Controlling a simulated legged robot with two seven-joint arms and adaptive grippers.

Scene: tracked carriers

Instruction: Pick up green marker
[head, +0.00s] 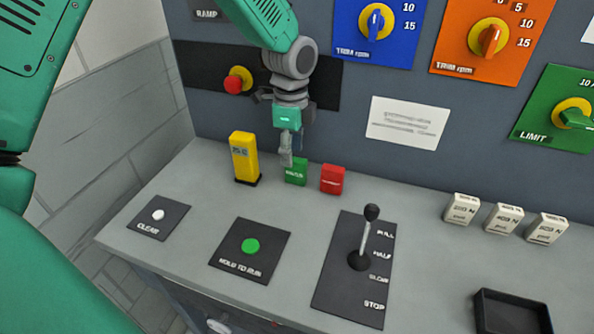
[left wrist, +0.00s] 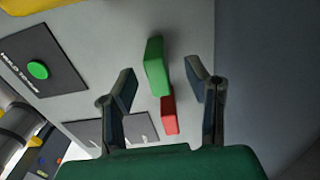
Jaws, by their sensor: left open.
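The green marker (head: 296,172) is a small upright block on the grey console, left of the red marker (head: 332,179). My left gripper (head: 287,150) comes down from above at the green marker and covers part of its upper left side. In the left wrist view the fingers of my left gripper (left wrist: 160,82) are apart, and the green marker (left wrist: 155,66) shows between them. The red marker (left wrist: 170,116) shows beside it, partly overlapped by the green one. I cannot tell whether a finger touches the green marker. My right gripper is not in view.
A yellow device (head: 244,157) stands left of the green marker. A lever (head: 366,237) rises from a black plate in front. Several white blocks and a black tray (head: 512,312) are at the right. A red knob (head: 235,84) sticks out of the back panel.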

